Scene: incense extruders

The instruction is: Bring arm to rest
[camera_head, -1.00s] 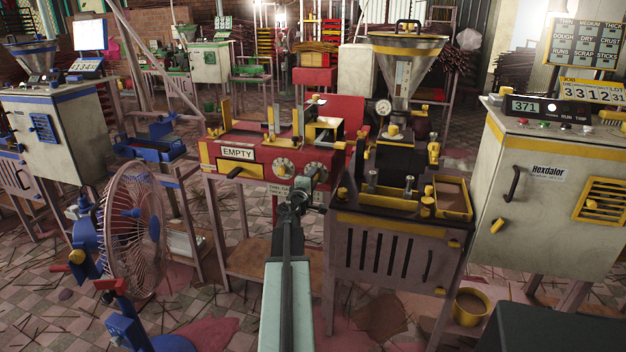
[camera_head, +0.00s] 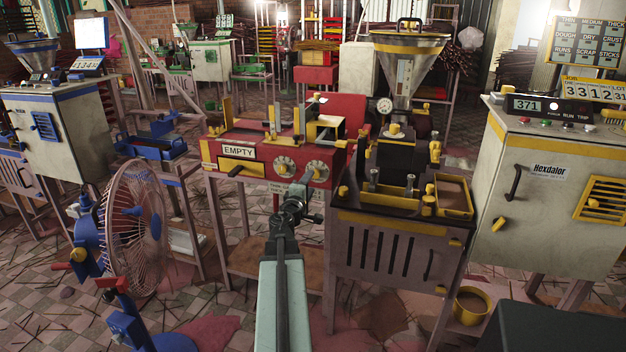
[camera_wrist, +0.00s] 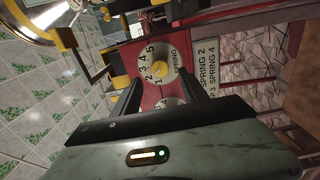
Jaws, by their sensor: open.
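My gripper (camera_head: 303,194) is at the end of my pale green arm, in front of the red machine (camera_head: 263,150) with the EMPTY sign (camera_head: 238,152). In the wrist view my gripper (camera_wrist: 172,92) has its two dark fingers apart with nothing between them. In the head view the two dials (camera_head: 317,171) sit on the red machine's front, just above my gripper. Any gap between fingers and dial is hard to judge.
An extruder with a steel hopper (camera_head: 399,70) stands on a slotted cabinet (camera_head: 388,258) right of my arm. The Hexdalor cabinet (camera_head: 545,190) is at far right. A blue fan (camera_head: 135,215) stands at left. Floor lies between fan and arm.

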